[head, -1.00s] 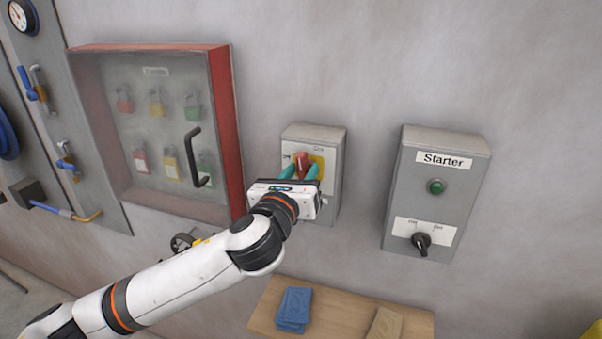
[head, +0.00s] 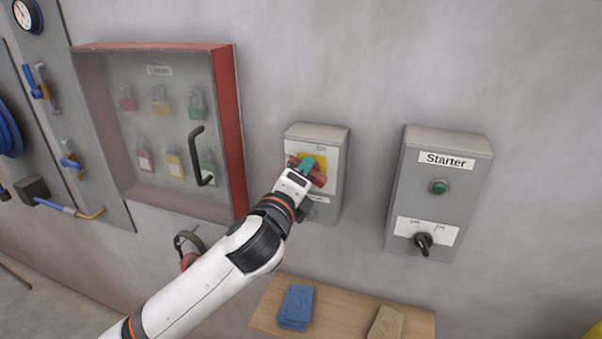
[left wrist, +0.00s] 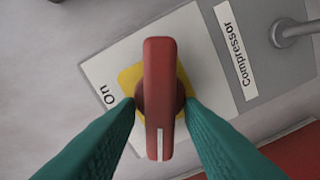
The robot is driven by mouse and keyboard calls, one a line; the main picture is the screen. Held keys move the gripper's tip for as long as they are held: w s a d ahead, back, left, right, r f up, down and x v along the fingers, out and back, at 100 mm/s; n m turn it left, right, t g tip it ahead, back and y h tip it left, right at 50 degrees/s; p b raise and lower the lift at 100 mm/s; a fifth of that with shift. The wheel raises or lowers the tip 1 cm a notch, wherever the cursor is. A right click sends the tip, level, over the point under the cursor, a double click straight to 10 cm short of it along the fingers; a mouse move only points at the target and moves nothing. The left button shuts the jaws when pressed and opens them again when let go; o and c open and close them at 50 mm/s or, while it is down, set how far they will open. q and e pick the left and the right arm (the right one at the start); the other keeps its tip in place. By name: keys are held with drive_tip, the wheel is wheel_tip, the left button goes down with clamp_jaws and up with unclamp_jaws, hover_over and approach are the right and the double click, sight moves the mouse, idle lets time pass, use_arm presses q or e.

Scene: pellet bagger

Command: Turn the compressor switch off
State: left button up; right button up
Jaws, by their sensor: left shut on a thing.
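The compressor switch is a grey box (head: 327,208) on the wall with a red handle (head: 320,180) over a yellow plate. In the head view the handle lies tilted, upper left to lower right. My left gripper (head: 309,164) is shut on this handle, with its teal fingers on either side of the hub. In the left wrist view the red handle (left wrist: 158,75) lies between the fingers, its white mark pointing away from the "Compressor" label's right end. The "On" print (left wrist: 109,95) shows beside the yellow plate; no "Off" print is legible there. My right gripper is out of view.
The starter box (head: 400,190) with a green button and black knob hangs to the right. A red-framed padlock cabinet (head: 228,130) is close on the left. A wooden shelf (head: 340,318) below holds blue cards (head: 297,305) and a tan block (head: 386,323).

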use_arm(q)
drive_tip(key=n, duration=0.5)
drive_tip(key=shift+f, duration=0.25)
drive_tip(key=shift+n, duration=0.3)
drive_tip(key=o, duration=0.6)
drive_tip(key=shift+a, duration=0.1)
drive_tip(key=shift+s, duration=0.1)
drive_tip(key=shift+b+v, duration=1.65)
drive_tip(key=shift+v, duration=4.25)
